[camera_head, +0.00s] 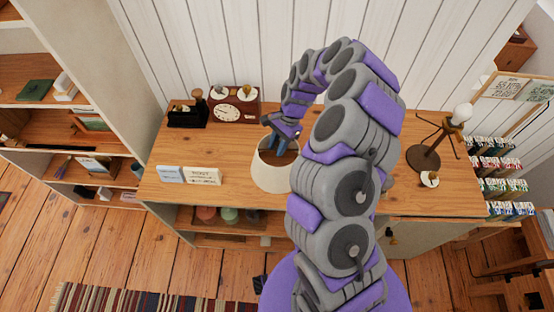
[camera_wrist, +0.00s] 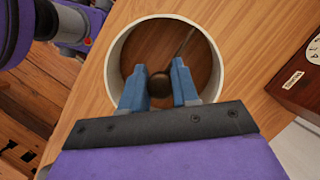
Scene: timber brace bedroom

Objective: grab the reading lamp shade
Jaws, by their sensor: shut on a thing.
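The reading lamp shade (camera_head: 270,180) is a cream, open-topped ring on the wooden cabinet top, left of my arm in the head view. In the wrist view I look down into the shade (camera_wrist: 116,52), with wood showing through it. A dark round knob (camera_wrist: 159,85) sits near its middle, and a thin rod runs from there toward the upper right rim. My gripper (camera_wrist: 159,88) is shut on this knob, a blue finger on each side. In the head view my gripper (camera_head: 283,140) reaches down at the shade's top. My arm hides its right edge.
A bare lamp stand (camera_head: 424,158) with a bulb (camera_head: 462,113) stands right on the cabinet top (camera_head: 390,190). A brown clock box (camera_head: 232,108) and a black item (camera_head: 187,113) stand behind left. Small cards (camera_head: 202,176) lie left of the shade. An open shelf is further left.

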